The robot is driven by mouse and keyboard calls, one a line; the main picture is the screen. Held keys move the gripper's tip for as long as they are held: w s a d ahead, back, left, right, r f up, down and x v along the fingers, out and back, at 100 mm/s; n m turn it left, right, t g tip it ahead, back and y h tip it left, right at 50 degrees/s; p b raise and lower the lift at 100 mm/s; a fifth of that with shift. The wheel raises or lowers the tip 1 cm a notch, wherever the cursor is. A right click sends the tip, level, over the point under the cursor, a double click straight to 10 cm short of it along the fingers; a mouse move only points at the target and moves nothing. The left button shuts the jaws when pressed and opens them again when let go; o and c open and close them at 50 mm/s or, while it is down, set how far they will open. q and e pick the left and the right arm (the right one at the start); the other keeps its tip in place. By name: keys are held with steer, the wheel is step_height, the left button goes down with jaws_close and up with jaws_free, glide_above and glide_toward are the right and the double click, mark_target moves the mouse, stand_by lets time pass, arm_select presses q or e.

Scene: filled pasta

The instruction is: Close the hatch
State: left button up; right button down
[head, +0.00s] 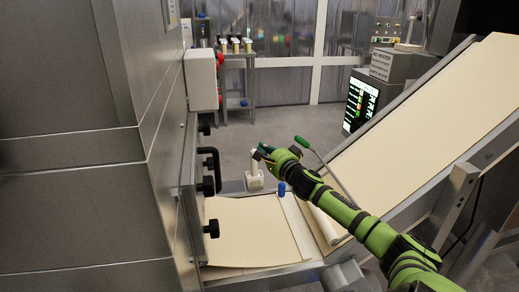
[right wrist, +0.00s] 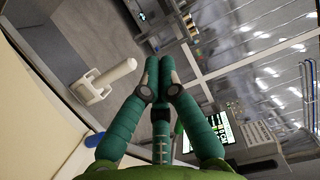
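The hatch (head: 188,190) is a grey metal panel on the side of the large steel machine at the left of the head view. It shows nearly edge-on, with a black bar handle (head: 214,168) and black knobs (head: 212,229). I cannot tell how far it stands open. My right gripper (head: 262,151) is right of the handle and apart from it, above the dough sheet's far edge. In the right wrist view its green fingers (right wrist: 158,66) meet at the tips with nothing between them. The hatch is not in the right wrist view. My left gripper is not in view.
A pale dough sheet (head: 250,232) lies below the hatch; another runs up a sloped conveyor (head: 435,125) at the right. A white fixture (head: 254,180) stands near my gripper, also in the wrist view (right wrist: 105,78). A red-buttoned box (head: 201,80) is above the hatch.

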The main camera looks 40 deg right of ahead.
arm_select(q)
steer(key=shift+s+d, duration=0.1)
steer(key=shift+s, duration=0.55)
arm_select(e)
steer(key=shift+w+a, duration=0.45)
steer(key=shift+w, duration=0.2)
